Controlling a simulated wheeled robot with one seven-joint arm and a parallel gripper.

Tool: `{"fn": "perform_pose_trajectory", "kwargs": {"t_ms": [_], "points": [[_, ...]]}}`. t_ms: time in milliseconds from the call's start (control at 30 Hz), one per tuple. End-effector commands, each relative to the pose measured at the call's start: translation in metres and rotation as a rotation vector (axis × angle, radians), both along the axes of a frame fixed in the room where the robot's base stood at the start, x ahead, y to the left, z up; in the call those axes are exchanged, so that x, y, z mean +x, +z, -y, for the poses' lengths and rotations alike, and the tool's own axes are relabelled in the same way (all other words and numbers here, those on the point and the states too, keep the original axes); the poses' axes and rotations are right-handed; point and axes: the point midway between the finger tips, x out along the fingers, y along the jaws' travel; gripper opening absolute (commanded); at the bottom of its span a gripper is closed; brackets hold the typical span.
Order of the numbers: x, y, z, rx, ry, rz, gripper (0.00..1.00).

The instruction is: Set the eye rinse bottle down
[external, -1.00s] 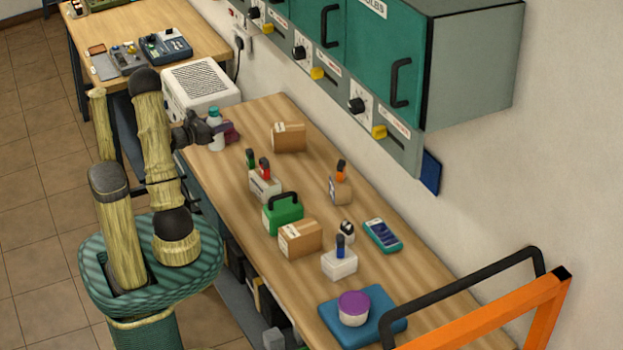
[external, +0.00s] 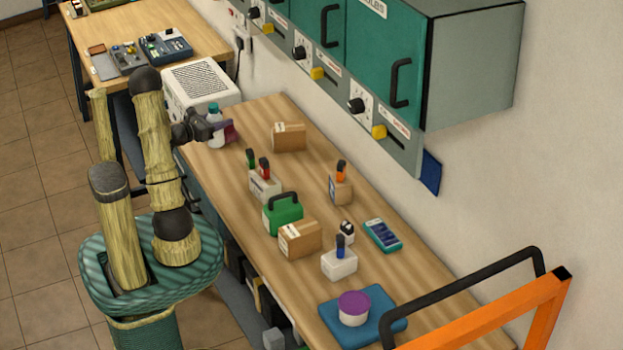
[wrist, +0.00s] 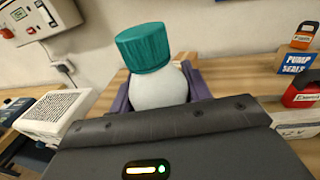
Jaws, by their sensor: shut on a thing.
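The eye rinse bottle (external: 216,131) is white with a teal cap and is at the far left end of the wooden workbench (external: 258,113). In the wrist view the bottle (wrist: 158,88) looks upright, its teal cap on top and its lower part hidden behind my gripper's body. My gripper (external: 228,131) is shut on the bottle, with its purple fingers on either side of it. I cannot tell whether the bottle's base touches the benchtop.
A white vented box (external: 201,84) stands just behind the bottle. A cardboard box (external: 289,137) stands to the right. A green case (external: 283,215), small bottles and a blue mat (external: 335,325) are farther along the bench. Bare wood lies between the bottle and the cardboard box.

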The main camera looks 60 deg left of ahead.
Motion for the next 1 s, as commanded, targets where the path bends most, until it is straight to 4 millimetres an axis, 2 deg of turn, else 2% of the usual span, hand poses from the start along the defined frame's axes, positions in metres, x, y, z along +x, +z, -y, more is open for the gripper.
{"fn": "perform_pose_trajectory", "kwargs": {"t_ms": [167, 267, 500, 833, 1000], "points": [[0.0, 0.004, 0.0, 0.002, 0.0, 0.002, 0.17], [0.0, 0.014, 0.0, 0.006, 0.0, 0.001, 0.17], [0.0, 0.063, 0.0, 0.009, 0.0, 0.001, 0.17], [0.001, 0.118, 0.0, 0.006, -0.001, 0.002, 0.17], [0.037, 0.112, 0.018, 0.002, -0.076, -0.005, 0.17]]}}
